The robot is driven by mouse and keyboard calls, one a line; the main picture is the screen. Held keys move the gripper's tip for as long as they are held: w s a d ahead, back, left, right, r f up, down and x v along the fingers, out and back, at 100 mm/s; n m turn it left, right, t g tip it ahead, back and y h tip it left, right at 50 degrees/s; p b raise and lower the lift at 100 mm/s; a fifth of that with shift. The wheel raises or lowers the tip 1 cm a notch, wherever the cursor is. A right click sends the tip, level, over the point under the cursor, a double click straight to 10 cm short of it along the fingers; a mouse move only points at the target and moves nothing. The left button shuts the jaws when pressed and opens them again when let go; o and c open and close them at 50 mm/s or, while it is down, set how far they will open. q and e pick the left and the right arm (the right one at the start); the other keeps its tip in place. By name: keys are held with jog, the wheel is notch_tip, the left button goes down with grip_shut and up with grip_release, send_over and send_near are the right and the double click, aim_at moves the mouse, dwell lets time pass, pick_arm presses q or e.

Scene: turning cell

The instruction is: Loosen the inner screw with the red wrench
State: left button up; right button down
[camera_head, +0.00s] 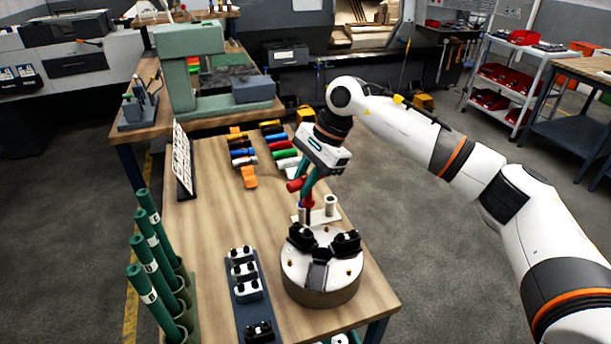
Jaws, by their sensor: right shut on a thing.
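My right gripper (308,188) reaches down from above over the wooden table and is shut on the red wrench (295,185). The wrench's red handle sticks out left of the fingers, and red also shows below them; its lower end is hard to make out. A round grey chuck (322,292) with black jaws (346,243) and small brass-coloured spots lies just in front of the gripper. The wrench is behind the chuck's rear left jaw, and I cannot tell whether it touches anything. The inner screw cannot be made out. My left gripper is not in view.
A pale block with a white cylinder (330,205) stands behind the chuck. A dark tray (262,300) of jaw blocks lies left of it. Green tubes (150,300) stand at the left edge. Coloured tools (285,153) lie farther back. The table's middle left is clear.

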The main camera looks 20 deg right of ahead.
jog(key=m+t+b, duration=0.1)
jog(key=m, duration=0.1)
jog(key=m+b, duration=0.1)
jog(key=shift+w+f+m+t, duration=0.15)
jog(key=shift+f+m+t, duration=0.15)
jog(key=shift+m+t, duration=0.1)
jog(key=m+t+h+b, duration=0.1)
jog(key=m+b, duration=0.1)
jog(key=m, duration=0.1)
jog(key=shift+w, duration=0.15)
jog(key=shift+f+m+b, duration=0.3)
jog(key=shift+f+b, duration=0.2)
jog(key=shift+b, duration=0.05)
jog(key=shift+a+b, duration=0.2)
jog(key=shift+b, duration=0.1)
dwell(0.7)
jog(key=shift+f+b, duration=0.5)
dwell(0.5)
jog(key=shift+n+g, duration=0.4)
jog(key=shift+n, duration=1)
